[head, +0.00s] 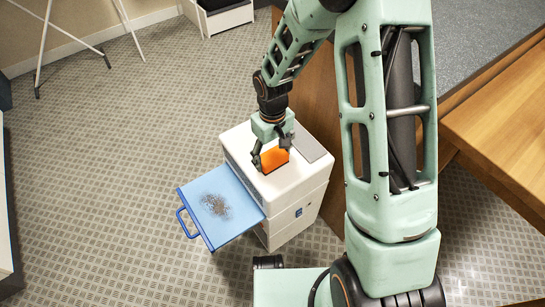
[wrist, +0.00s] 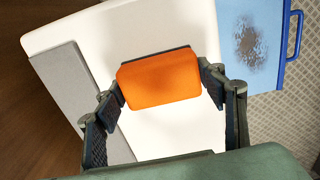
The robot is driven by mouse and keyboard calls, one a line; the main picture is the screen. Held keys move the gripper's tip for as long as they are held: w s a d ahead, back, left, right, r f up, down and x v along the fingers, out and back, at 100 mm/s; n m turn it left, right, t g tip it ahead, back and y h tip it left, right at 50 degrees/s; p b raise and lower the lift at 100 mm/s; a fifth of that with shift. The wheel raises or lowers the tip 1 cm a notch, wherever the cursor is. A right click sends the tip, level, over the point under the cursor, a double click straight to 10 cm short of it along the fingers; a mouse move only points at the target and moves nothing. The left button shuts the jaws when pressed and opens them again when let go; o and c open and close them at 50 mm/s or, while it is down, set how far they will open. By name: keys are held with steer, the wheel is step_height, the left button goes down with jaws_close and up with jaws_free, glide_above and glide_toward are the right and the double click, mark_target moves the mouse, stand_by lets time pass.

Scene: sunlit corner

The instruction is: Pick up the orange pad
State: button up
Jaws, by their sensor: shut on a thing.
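The orange pad (head: 274,160) is a small block with a dark edge, at the top of a white cabinet (head: 240,140). In the wrist view the orange pad (wrist: 160,80) sits between the two fingers of my gripper (wrist: 160,88), one finger at each side. My gripper (head: 271,156) points down over the cabinet top in the head view and is shut on the pad. I cannot tell whether the pad touches the cabinet top or is slightly above it.
A blue board (head: 225,190) with a dark smudge and a blue handle (head: 184,222) sticks out left of the cabinet. A grey flat panel (head: 310,145) lies on the cabinet top beside the pad. A wooden table (head: 500,110) stands at the right. The patterned floor at left is mostly clear.

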mark_target(272, 155)
steer(key=shift+r, duration=0.1)
steer(key=shift+r, duration=0.25)
step_height(272, 155, up, 2)
steer(key=shift+r+p, duration=0.2)
steer(key=shift+p, duration=0.3)
steer(key=s+r, duration=0.1)
steer(key=s+a+r+p, duration=0.1)
steer(key=r, duration=0.1)
steer(key=s+a+r, duration=0.1)
steer(key=r, duration=0.1)
steer(key=shift+s+a+r+p, duration=0.15)
steer(key=shift+s+r+p, duration=0.1)
steer(key=shift+s+p, duration=0.1)
steer(key=s+a+r+p, duration=0.1)
steer(key=s+a+r, duration=0.3)
steer(key=s, duration=0.4)
steer(key=shift+s+a+r, duration=0.2)
steer(key=shift+a, duration=0.25)
